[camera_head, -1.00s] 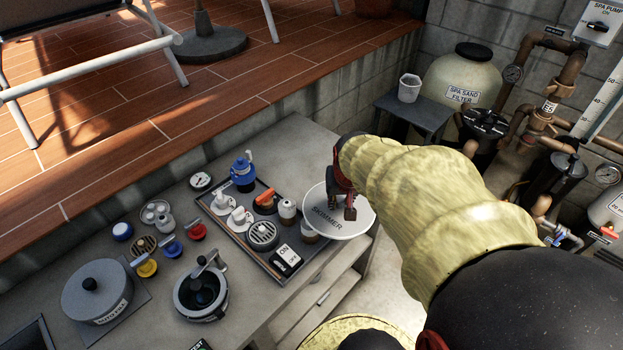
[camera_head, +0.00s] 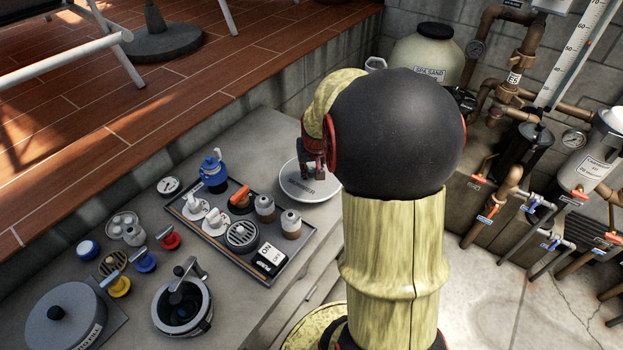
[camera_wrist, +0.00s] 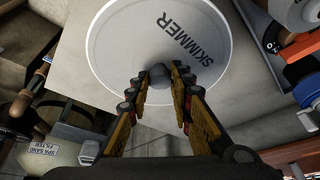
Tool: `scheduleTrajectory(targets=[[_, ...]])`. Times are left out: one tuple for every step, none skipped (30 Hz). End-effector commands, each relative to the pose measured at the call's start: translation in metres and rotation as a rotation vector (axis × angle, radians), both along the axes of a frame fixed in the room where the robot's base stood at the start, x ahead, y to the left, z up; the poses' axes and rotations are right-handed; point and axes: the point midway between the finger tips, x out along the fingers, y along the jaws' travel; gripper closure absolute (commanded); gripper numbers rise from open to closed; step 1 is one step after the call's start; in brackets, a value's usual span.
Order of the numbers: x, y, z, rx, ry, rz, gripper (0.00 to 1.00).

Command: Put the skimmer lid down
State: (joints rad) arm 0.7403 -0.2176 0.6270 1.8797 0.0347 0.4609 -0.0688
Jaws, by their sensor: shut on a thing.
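The skimmer lid (camera_head: 311,192) is a round white disc with "SKIMMER" printed on it and a small dark knob in its middle. In the wrist view the lid (camera_wrist: 120,50) lies face up below my fingers. My gripper (camera_head: 313,163) is shut on the lid's knob, and the wrist view shows a fingertip on each side of it (camera_wrist: 157,80). The lid is level over the far right part of the grey counter (camera_head: 262,130). I cannot tell whether it touches the counter. My arm hides its right edge.
A dark tray (camera_head: 222,246) with several valves, caps and a switch stands just left of the lid. A round pot-like lid (camera_head: 62,318) and a black-handled housing (camera_head: 182,305) sit further front left. Bare counter lies behind the tray. Pipes and a sand filter (camera_head: 428,55) stand to the right.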

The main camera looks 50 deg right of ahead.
Motion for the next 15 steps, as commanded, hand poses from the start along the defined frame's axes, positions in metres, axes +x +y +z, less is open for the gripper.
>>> scheduleTrajectory(targets=[[0.002, -0.002, -0.003, -0.001, -0.001, 0.000, 1.00], [0.002, -0.003, -0.004, -0.001, -0.001, 0.000, 1.00], [0.003, -0.004, -0.005, -0.001, -0.001, 0.000, 1.00], [0.004, -0.005, -0.006, -0.001, -0.001, 0.000, 1.00], [0.004, -0.006, -0.007, 0.000, -0.001, -0.001, 1.00], [0.006, -0.008, -0.011, 0.000, -0.001, -0.001, 1.00], [0.007, -0.009, -0.014, 0.000, 0.000, -0.001, 1.00], [0.009, -0.011, -0.017, 0.000, 0.000, -0.001, 1.00], [0.008, -0.010, -0.025, 0.000, 0.000, -0.001, 1.00], [0.008, -0.010, -0.030, 0.000, 0.000, -0.001, 1.00], [0.007, -0.010, -0.035, 0.000, 0.000, -0.001, 1.00], [0.007, -0.010, -0.040, 0.001, 0.001, -0.001, 1.00], [0.008, -0.010, -0.043, 0.000, 0.000, -0.001, 1.00], [0.008, -0.010, -0.045, 0.000, -0.001, -0.001, 1.00], [0.008, -0.010, -0.045, -0.001, -0.002, -0.001, 1.00]])
